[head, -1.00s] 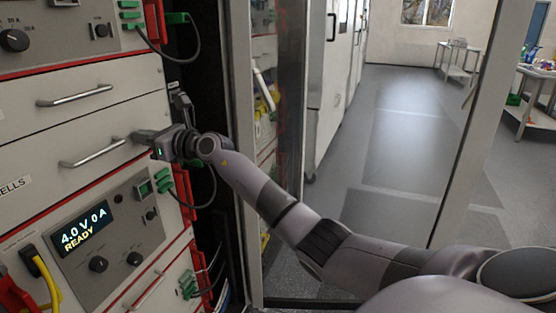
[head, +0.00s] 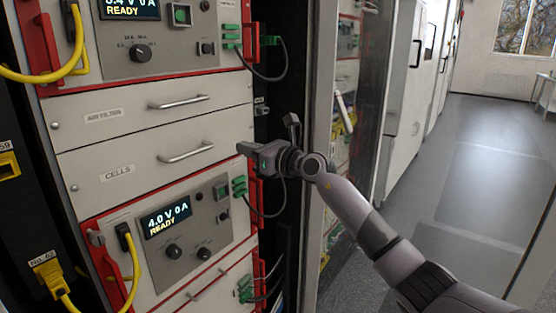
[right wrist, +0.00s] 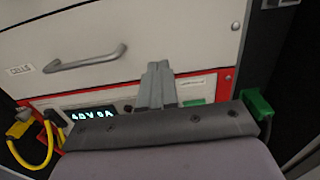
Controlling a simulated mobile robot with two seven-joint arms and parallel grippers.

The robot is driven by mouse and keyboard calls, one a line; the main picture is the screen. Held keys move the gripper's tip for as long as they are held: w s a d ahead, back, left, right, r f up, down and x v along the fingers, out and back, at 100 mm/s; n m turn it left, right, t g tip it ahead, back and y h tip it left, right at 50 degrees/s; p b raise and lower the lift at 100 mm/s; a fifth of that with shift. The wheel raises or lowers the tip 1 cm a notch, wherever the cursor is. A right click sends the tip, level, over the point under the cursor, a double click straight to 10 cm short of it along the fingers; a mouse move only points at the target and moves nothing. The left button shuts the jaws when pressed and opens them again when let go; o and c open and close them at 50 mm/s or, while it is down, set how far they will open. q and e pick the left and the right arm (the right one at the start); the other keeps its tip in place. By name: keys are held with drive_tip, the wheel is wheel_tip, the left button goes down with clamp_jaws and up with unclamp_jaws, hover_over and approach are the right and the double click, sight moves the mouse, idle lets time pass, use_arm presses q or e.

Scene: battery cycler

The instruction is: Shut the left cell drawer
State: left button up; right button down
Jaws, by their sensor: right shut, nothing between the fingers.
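The cell drawer (head: 90,190), a pale panel labelled CELLS, sits in the rack below the AIR FILTER panel. Its bar handle (head: 186,152) also shows in the right wrist view (right wrist: 85,60). The drawer front looks about level with the panel above; I cannot tell whether a small gap is left. My right gripper (head: 242,148) is shut and empty at the right end of the drawer front, to the right of the handle. Its closed fingers (right wrist: 157,72) point at the drawer's lower right part in the wrist view; I cannot tell whether they touch it. My left gripper is out of view.
A cycler unit (head: 188,252) reading 4.0 V 0 A is below the drawer, with green connectors and a yellow cable (head: 130,272). The AIR FILTER panel (head: 120,100) is above. A glass-fronted cabinet and open floor (head: 470,190) lie to the right.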

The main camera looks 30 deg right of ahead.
drive_tip(key=v, duration=0.8)
drive_tip(key=shift+b, duration=0.3)
drive_tip(key=s+a+f+m+y, duration=0.3)
drive_tip(key=s+a+f+m, duration=0.1)
drive_tip(key=a+f+m, duration=0.4)
drive_tip(key=s+a+f+m+g+h+p, duration=0.1)
drive_tip(key=s+a+f+m+g+h, duration=0.1)
drive_tip(key=s+f+m, duration=1.2)
drive_tip(key=s+a+f+m+g+h+p, duration=0.1)
drive_tip(key=s+f+m+g+h, duration=0.3)
drive_tip(key=s+f+m, duration=1)
wheel_tip(320, 180, down, 3)
drive_tip(key=shift+s+a+r+m+h, duration=0.2)
drive_tip(key=shift+a+m+h, duration=0.35)
drive_tip(key=shift+m+h, duration=0.5)
